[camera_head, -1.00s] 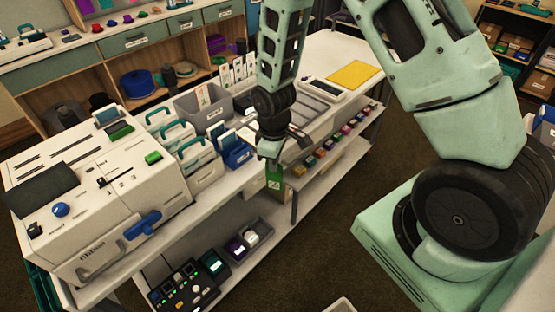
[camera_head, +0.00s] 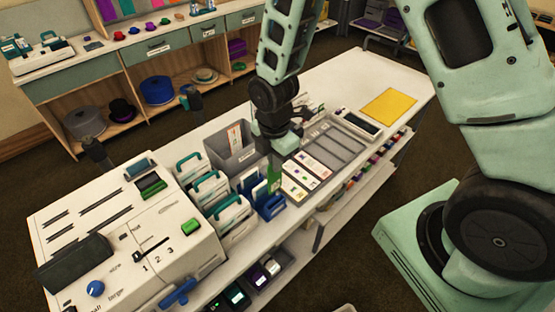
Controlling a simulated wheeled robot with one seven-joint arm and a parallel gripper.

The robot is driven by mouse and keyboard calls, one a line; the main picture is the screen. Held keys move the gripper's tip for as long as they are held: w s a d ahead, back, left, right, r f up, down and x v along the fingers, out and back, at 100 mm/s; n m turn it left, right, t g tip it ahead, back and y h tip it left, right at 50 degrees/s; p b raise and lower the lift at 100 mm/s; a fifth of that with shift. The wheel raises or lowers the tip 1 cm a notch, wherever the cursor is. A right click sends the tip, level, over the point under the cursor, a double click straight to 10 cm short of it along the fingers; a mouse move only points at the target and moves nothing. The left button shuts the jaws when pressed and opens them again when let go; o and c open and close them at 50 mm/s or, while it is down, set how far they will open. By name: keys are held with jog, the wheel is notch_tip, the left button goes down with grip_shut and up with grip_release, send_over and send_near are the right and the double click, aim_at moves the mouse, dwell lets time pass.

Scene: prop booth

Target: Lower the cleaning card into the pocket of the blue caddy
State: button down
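The blue caddy (camera_head: 272,209) stands on the white counter, at the right end of a row of white caddies with teal handles. White and blue cards (camera_head: 258,191) stick up from it. My gripper (camera_head: 275,153) is above the blue caddy, pointing down, and seems shut on the green cleaning card (camera_head: 274,174). The card hangs upright, with its lower end at the caddy's upper edge in this view. I cannot tell whether that end is inside the pocket or behind or above it. The fingertips are small and partly hidden.
White caddies (camera_head: 208,188) stand close on the left, with a grey bin (camera_head: 231,152) behind. A white machine (camera_head: 130,235) fills the left of the counter. Printed cards (camera_head: 306,173) and a grey tray (camera_head: 333,145) lie to the right, with a yellow sheet (camera_head: 389,105) beyond.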

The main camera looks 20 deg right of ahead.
jog(key=b, duration=0.3)
send_over(275, 187)
jog(key=shift+w+f, duration=0.1)
jog(key=shift+f, duration=2.25)
jog(key=shift+f+b, duration=0.3)
jog(key=shift+b, duration=0.1)
jog(key=shift+f+b, duration=2.1)
jog(key=shift+f, duration=0.8)
jog(key=c, duration=1.6)
grip_release()
jog(key=shift+o, duration=0.2)
notch_tip(275, 187, up, 18)
jog(key=shift+f+b, duration=0.25)
jog(key=shift+b, duration=1)
